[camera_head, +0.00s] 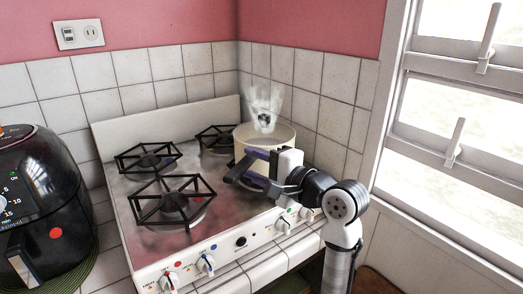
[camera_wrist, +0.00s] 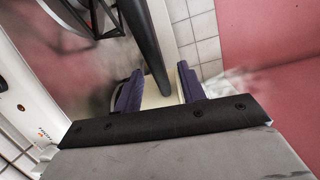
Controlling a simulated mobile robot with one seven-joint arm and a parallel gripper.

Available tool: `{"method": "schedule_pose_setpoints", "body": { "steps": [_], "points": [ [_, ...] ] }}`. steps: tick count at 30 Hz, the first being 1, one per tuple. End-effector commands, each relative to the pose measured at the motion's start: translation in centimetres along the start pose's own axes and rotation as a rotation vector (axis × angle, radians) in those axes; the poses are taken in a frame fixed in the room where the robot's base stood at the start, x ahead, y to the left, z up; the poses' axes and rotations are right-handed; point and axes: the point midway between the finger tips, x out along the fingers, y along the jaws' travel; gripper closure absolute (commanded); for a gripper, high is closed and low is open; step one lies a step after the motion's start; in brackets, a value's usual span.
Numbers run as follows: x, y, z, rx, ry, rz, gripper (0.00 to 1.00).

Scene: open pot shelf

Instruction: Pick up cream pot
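The cream pot (camera_head: 283,137) stands on the right side of the stove, near the tiled corner, with steam above it. Its dark handle (camera_head: 238,171) points to the front left. My gripper (camera_head: 255,166) is in front of the pot, with its purple fingers apart. In the wrist view, my gripper (camera_wrist: 160,91) has one finger on each side of the dark handle (camera_wrist: 147,45), with gaps visible. A cream surface of the pot (camera_wrist: 154,101) shows between the fingers. The lower front of the pot is hidden by my gripper.
The white stove (camera_head: 150,103) has several black burner grates (camera_head: 172,203) and front knobs (camera_head: 206,264). A black air fryer (camera_head: 45,195) stands at the left. Tiled walls (camera_head: 313,80) close off the back and right, with a window (camera_head: 455,120) at the right.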

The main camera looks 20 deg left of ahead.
Motion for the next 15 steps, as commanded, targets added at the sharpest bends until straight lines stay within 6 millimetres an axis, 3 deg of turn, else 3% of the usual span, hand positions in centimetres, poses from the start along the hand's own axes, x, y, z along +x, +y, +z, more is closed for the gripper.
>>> {"method": "schedule_pose_setpoints", "body": {
  "steps": [6, 13, 15],
  "points": [
    [2.5, 0.0, 0.1, -0.001, -0.002, 0.001, 0.60],
    [2.6, 0.1, 0.1, -0.001, 0.000, 0.000, 0.60],
    [2.6, 0.1, 0.1, -0.001, 0.000, 0.000, 0.68]
  ]
}}
